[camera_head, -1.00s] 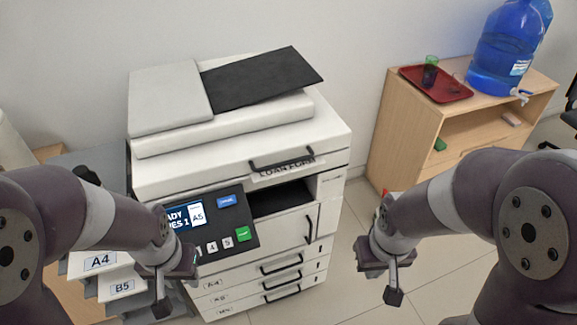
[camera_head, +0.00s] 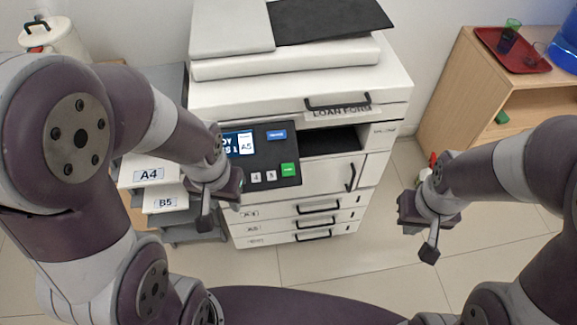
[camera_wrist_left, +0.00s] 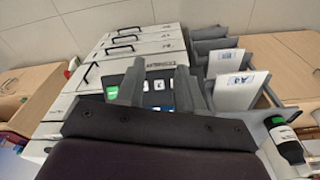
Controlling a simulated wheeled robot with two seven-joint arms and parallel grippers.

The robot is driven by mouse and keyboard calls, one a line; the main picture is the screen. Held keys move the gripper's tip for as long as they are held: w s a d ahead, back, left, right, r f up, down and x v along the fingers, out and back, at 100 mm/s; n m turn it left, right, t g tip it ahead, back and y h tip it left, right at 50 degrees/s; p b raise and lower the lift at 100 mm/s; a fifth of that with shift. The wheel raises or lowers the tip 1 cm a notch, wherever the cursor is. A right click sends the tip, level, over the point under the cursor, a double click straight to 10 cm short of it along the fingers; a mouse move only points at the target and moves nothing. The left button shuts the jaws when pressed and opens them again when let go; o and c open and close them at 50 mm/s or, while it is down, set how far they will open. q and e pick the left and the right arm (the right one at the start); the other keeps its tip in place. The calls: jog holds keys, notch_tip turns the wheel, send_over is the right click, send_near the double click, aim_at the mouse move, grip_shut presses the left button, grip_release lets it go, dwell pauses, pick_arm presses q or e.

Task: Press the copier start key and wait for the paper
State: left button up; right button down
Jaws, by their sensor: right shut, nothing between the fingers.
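The white copier (camera_head: 235,100) stands ahead of me. Its dark control panel (camera_head: 264,153) has a lit screen (camera_head: 239,144) showing "A5", a blue key (camera_head: 277,134), grey keys marked 4 and 5, and a green key (camera_head: 288,169) at the lower right. My left gripper (camera_head: 206,222) is in front of the panel's lower left and hides part of it. In the left wrist view its two fingers (camera_wrist_left: 158,88) are apart, with the panel and green key (camera_wrist_left: 112,92) beyond them. My right gripper (camera_head: 430,250) is shut and empty, right of the copier. The output slot (camera_head: 330,143) looks dark, with no paper visible.
Paper trays labelled A4 (camera_head: 149,174) and B5 (camera_head: 165,203) stand left of the copier, close to my left arm. A wooden cabinet (camera_head: 450,100) with a red tray (camera_head: 490,38) stands at the right. Floor (camera_head: 330,265) is clear in front of the copier.

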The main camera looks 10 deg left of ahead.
pick_arm(q)
grip_shut()
dwell(1.4)
jog(key=shift+r, duration=0.1)
dwell(0.4)
